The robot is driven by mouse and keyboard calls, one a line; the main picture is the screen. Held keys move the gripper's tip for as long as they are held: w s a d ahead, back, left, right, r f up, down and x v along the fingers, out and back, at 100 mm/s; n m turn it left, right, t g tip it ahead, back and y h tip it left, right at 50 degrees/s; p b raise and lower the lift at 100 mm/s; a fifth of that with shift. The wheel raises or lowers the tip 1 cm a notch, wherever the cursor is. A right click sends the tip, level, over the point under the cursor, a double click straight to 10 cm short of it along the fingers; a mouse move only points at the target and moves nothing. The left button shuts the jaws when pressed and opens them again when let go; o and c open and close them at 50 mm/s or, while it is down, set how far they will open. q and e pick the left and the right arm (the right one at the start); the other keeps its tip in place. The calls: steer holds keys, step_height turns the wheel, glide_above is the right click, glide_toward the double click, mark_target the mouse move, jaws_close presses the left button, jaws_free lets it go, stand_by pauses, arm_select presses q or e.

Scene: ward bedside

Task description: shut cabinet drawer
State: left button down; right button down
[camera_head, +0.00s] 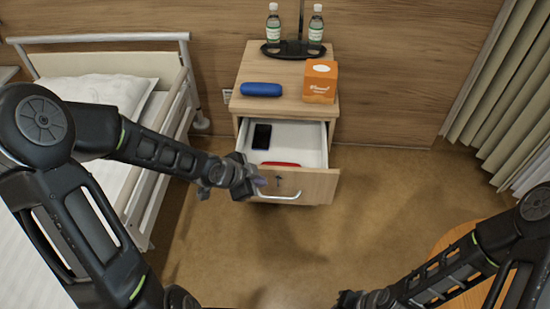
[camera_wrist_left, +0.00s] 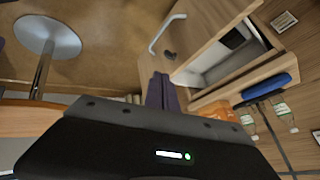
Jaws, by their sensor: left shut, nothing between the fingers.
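The bedside cabinet (camera_head: 243,103) stands against the wall, and its top drawer (camera_head: 320,187) is pulled out. The drawer has a wooden front and a pale curved handle (camera_head: 276,196); the handle also shows in the left wrist view (camera_wrist_left: 165,35). A black phone (camera_head: 262,136) and a red item (camera_head: 281,164) lie inside. My left gripper (camera_head: 259,182) is shut and empty, at the left part of the drawer front, close to it; I cannot tell whether it touches. In the left wrist view its dark fingers (camera_wrist_left: 162,92) show beside the drawer front. My right gripper (camera_head: 345,299) is at the bottom edge, partly cut off.
A blue case (camera_head: 261,89), an orange box (camera_head: 320,82) and two bottles (camera_head: 273,24) on a dark tray (camera_head: 292,52) stand on the cabinet top. A bed (camera_head: 120,65) is at left, a round wooden table (camera_head: 455,240) at lower right. The floor before the drawer is clear.

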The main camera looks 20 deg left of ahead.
arm_select(q)
steer(key=shift+a+r+m, duration=0.15)
steer(key=shift+r+m, duration=0.05)
steer(key=shift+m, duration=1)
steer(key=b, duration=0.5)
glide_toward(281, 175)
step_height(281, 175, down, 4)
steer(key=w+d, duration=0.1)
steer(key=d, duration=0.1)
steer(key=shift+w+a, duration=0.25)
steer(key=shift+w, duration=0.55)
steer(key=shift+w, duration=0.1)
